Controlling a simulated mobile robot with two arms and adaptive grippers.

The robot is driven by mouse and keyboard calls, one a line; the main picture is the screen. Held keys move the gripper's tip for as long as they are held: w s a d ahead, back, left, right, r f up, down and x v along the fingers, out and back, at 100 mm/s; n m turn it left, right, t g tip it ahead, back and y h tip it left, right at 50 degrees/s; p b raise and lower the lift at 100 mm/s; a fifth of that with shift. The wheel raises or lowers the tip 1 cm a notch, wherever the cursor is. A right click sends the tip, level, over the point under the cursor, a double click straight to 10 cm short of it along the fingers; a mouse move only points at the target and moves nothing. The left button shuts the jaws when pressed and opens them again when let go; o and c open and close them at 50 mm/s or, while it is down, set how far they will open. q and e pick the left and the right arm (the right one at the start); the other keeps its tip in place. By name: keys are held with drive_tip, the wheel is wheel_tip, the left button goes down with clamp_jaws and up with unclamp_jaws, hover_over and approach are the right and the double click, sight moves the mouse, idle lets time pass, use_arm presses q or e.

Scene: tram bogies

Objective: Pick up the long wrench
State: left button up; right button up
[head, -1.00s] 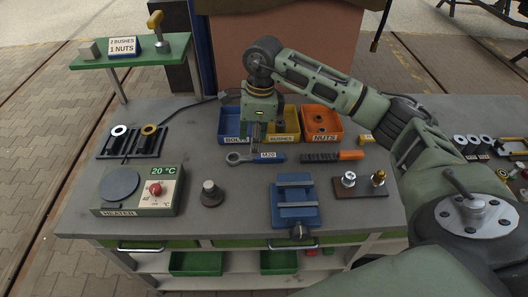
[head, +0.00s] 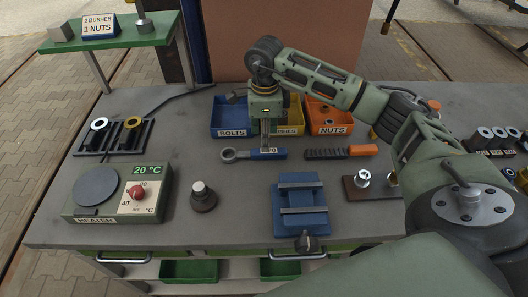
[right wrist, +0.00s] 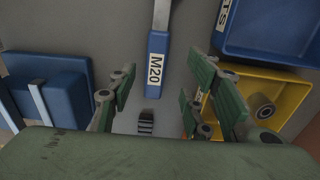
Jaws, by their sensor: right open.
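The wrench has a ring end, a metal shank and a blue handle (head: 258,154) labelled M20. It lies flat on the grey bench in front of the bins. In the right wrist view the blue handle (right wrist: 157,73) points down between my open fingers. My right gripper (head: 266,143) is above the handle, its fingers pointing down and partly hiding the label. In the right wrist view the gripper (right wrist: 157,88) is open and empty, with a finger on each side of the handle's line. I cannot tell its exact height. My left gripper is in neither view.
Blue, yellow and orange bins (head: 329,117) stand just behind. An orange-handled toothed tool (head: 340,153) lies right of the wrench. A blue vise (head: 301,204) stands in front. A heater (head: 120,193) and a dark knobbed piece (head: 203,196) are to the left.

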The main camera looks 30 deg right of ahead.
sight(254, 154)
drive_tip(key=f, duration=0.1)
drive_tip(key=f+p, duration=0.1)
drive_tip(key=f, duration=0.1)
drive_tip(key=f+p, duration=0.1)
drive_tip(key=shift+s+a+f, duration=0.15)
drive_tip(key=shift+a+f, duration=0.1)
drive_tip(key=shift+f, duration=0.3)
drive_tip(key=shift+c, duration=0.4)
drive_tip(key=shift+r, duration=0.1)
clamp_jaws()
